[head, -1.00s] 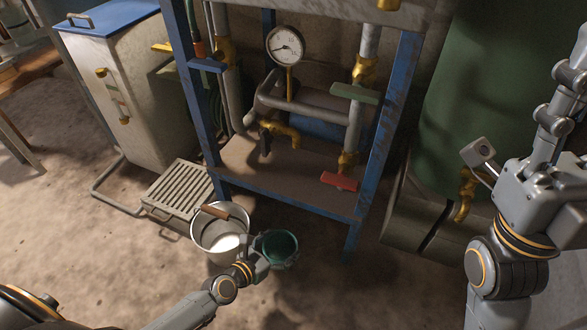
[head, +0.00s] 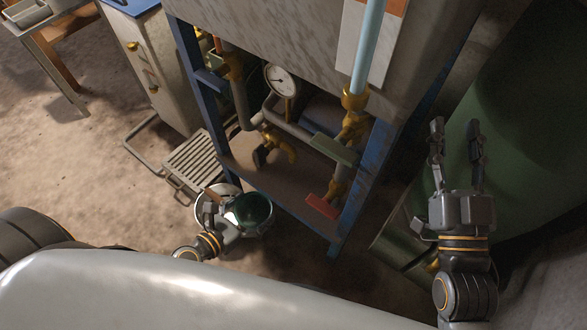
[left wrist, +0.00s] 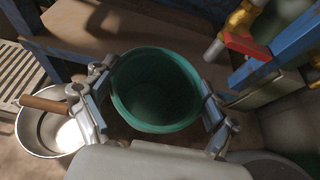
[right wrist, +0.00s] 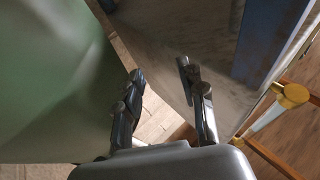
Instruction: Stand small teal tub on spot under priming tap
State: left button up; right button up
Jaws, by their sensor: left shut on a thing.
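The small teal tub (head: 250,212) is round and open at the top, and looks empty. It also shows in the left wrist view (left wrist: 157,88), between both fingers. My left gripper (head: 228,212) is shut on the tub, whose mouth faces up. A brass tap (head: 275,147) with a dark handle sits over the brown shelf (head: 247,172) of the blue frame, up and to the right of the tub. I cannot tell whether it is the priming tap. No marked spot is clear to see. My right gripper (head: 457,155) is open and empty before the green tank.
A red valve handle (head: 322,207), a green one (head: 334,150) and blue frame legs stand close by. The green tank (head: 520,170) fills the right.

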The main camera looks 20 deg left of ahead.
pick_arm(q)
jog(key=w+d+p, duration=0.1)
jog(key=w, duration=0.3)
jog(key=w+d, duration=0.2)
jog(key=w, duration=0.3)
jog(key=w+d+p, duration=0.1)
jog(key=w+d, duration=0.1)
jog(key=w, duration=0.3)
jog(key=shift+w+d+p, duration=0.2)
jog(key=shift+w+p, duration=0.05)
jog(key=shift+p, duration=0.1)
pick_arm(e)
notch_tip(320, 180, down, 13)
jog(key=s+d+g+h, duration=0.2)
jog(key=g+h, duration=0.1)
jog(key=g, duration=0.5)
pick_arm(q)
jog(key=shift+w+d, duration=0.15)
jog(key=shift+w, duration=0.3)
jog(key=shift+f, duration=0.2)
notch_tip(320, 180, down, 3)
jog(key=b, duration=0.2)
jog(key=shift+b, duration=0.4)
pick_arm(e)
notch_tip(320, 180, up, 12)
jog(key=w+a+t+y, duration=0.1)
jog(key=w+t+y, duration=0.1)
jog(key=t, duration=0.5)
jog(key=shift+w+a+y, duration=0.2)
jog(key=shift+a+y, duration=0.2)
